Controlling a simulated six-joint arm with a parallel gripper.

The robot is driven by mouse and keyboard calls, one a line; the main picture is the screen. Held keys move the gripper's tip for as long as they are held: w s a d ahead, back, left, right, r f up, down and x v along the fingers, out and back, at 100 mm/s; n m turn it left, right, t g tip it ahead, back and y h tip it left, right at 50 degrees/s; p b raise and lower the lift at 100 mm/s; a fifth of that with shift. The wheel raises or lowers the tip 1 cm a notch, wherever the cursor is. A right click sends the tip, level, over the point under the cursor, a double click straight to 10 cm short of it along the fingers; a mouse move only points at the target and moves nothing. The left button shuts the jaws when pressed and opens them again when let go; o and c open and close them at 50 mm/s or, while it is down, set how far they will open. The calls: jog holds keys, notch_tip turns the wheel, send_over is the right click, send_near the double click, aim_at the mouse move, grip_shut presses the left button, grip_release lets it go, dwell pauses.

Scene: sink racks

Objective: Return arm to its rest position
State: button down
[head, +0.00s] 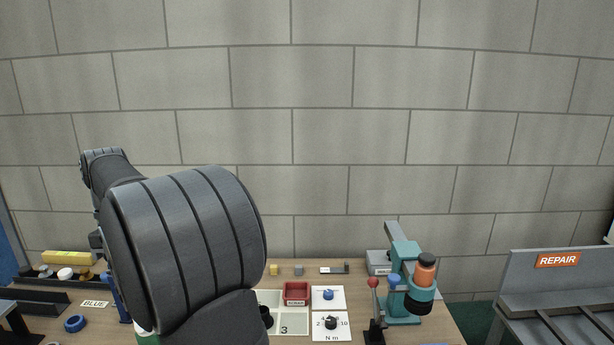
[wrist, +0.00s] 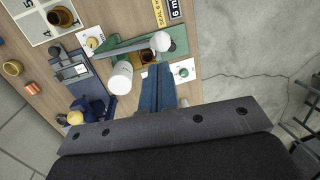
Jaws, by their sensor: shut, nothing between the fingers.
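My arm stands large in the left half of the head view, raised above the workbench (head: 450,325) and hiding part of it. My gripper cannot be made out there. In the wrist view my gripper (wrist: 157,72) shows as two blue fingers pressed together, shut and empty. The fingers appear over the bench, near a white cylinder (wrist: 121,77) and a green fixture (wrist: 178,42); I cannot tell how high above them they are.
A teal press (head: 404,275) with an orange-topped part stands at the bench's right. A red tray (head: 296,292) and dial cards (head: 331,325) lie mid-bench. A grey REPAIR rack (head: 555,290) stands further right. Blue ring (head: 75,323) and dark rails lie left. The wall behind is bare.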

jog(key=shift+t, duration=0.3)
jog(key=f, duration=0.1)
jog(key=s+f, duration=0.1)
jog(key=f, duration=0.3)
jog(key=shift+s+d, duration=0.2)
jog(key=shift+s, duration=0.1)
jog(key=shift+s+f+m+t+h, duration=0.3)
jog(key=shift+s+f+t, duration=0.2)
jog(key=shift+f+t, duration=0.15)
dwell(0.3)
jog(key=c, duration=1.9)
grip_release()
jog(key=shift+c, duration=0.2)
jog(key=o, duration=1.5)
jog(key=shift+y, duration=0.8)
jog(key=a+r, duration=0.3)
jog(key=w+a+r, duration=0.1)
jog(key=a+r, duration=0.2)
jog(key=shift+w+r, duration=0.2)
jog(key=o, duration=0.3)
jog(key=shift+a+r, duration=0.25)
jog(key=shift+a, duration=0.1)
jog(key=shift+o, duration=0.7)
jog(key=shift+f, duration=0.3)
notch_tip(320, 180, down, 9)
